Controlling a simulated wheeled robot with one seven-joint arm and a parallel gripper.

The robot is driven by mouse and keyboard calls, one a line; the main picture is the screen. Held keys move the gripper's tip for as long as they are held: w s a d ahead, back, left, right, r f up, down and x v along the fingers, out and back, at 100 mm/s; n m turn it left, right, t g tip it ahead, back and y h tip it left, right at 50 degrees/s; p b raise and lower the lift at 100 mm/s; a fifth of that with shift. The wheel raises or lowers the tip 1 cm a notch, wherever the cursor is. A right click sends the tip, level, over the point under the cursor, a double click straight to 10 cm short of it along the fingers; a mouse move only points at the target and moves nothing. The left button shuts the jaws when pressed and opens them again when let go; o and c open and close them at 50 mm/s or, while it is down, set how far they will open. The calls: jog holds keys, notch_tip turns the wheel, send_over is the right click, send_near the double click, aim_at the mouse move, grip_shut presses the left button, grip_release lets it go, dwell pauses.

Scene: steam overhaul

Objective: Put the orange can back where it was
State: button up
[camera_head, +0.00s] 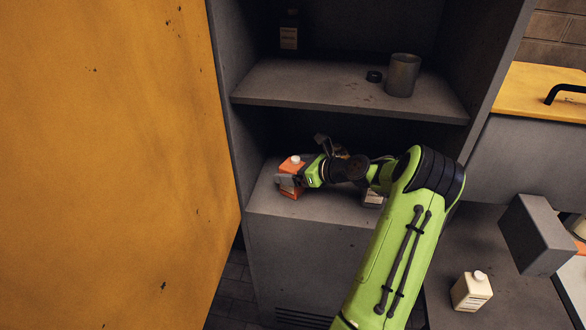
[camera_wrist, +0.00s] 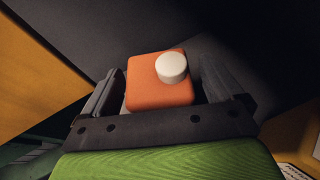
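The orange can (camera_head: 291,164), boxy with a white round cap, is at the left front of the cabinet's lower shelf (camera_head: 325,207). In the wrist view the orange can (camera_wrist: 150,88) sits upright between my two dark fingers, its cap facing up. The near finger hides part of the can's middle. The can's base is close to the shelf surface; I cannot tell whether it touches.
The upper shelf (camera_head: 320,92) holds a grey cup (camera_head: 403,75), a small dark ring (camera_head: 374,76) and a dark bottle (camera_head: 289,32). A yellow door (camera_head: 110,150) stands at left. A pale can (camera_head: 471,291) and a grey block (camera_head: 537,235) are at lower right. A pale object (camera_head: 374,197) sits behind my arm.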

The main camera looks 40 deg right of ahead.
jog(key=p+v, duration=0.2)
jog(key=v, duration=1)
dwell(0.3)
